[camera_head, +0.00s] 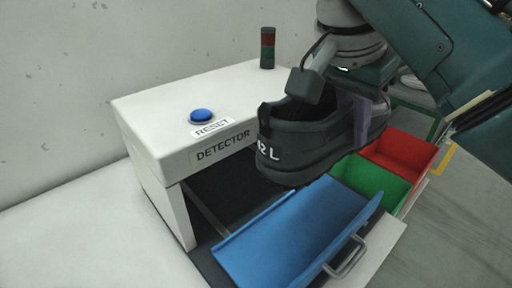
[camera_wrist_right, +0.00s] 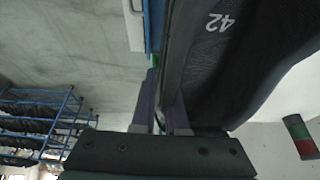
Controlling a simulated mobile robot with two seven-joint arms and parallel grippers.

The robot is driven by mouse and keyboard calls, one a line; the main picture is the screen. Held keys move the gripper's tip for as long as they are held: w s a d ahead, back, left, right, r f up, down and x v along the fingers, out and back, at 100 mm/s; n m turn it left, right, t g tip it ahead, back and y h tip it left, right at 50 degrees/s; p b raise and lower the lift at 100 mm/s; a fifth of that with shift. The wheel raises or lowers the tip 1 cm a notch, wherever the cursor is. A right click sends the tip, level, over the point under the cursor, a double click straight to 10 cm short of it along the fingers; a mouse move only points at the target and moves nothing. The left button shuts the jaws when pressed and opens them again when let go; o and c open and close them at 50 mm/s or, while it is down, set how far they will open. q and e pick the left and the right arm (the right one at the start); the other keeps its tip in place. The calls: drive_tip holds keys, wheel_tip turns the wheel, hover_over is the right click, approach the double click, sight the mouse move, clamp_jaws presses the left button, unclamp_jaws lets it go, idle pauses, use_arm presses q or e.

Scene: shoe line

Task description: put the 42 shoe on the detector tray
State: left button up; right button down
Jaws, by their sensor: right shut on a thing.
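The black shoe (camera_head: 295,138) with white marking ending in "2 L" hangs from my right gripper (camera_head: 352,112), above the pulled-out blue detector tray (camera_head: 300,232). In the right wrist view the shoe (camera_wrist_right: 245,60) shows "42" on it, and the right gripper's purple fingers (camera_wrist_right: 168,105) are shut on its edge. The shoe is level and apart from the tray, which looks empty. The white detector box (camera_head: 150,150) stands behind and to the left of the tray. My left gripper is not in view.
A blue button (camera_head: 203,116) marked RESET and a signal light (camera_head: 267,48) are on top of the detector. A red bin (camera_head: 402,152) and a green bin (camera_head: 372,183) stand right of the tray. The tray's metal handle (camera_head: 347,258) sticks out in front. A blue rack (camera_wrist_right: 45,120) shows in the right wrist view.

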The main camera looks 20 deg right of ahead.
sight(350, 147)
use_arm(q)
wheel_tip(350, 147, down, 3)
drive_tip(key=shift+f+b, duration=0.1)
drive_tip(key=shift+b, duration=0.9)
use_arm(e)
wheel_tip(350, 147, down, 3)
drive_tip(key=shift+f, duration=0.15)
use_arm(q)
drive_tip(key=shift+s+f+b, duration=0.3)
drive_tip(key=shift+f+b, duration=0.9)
use_arm(e)
drive_tip(key=shift+s+f, duration=0.15)
drive_tip(key=shift+f, duration=7.75)
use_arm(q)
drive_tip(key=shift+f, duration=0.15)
use_arm(e)
drive_tip(key=shift+f, duration=0.15)
drive_tip(key=c, duration=1.4)
unclamp_jaws()
drive_tip(key=shift+f, duration=0.1)
drive_tip(key=shift+o, duration=0.9)
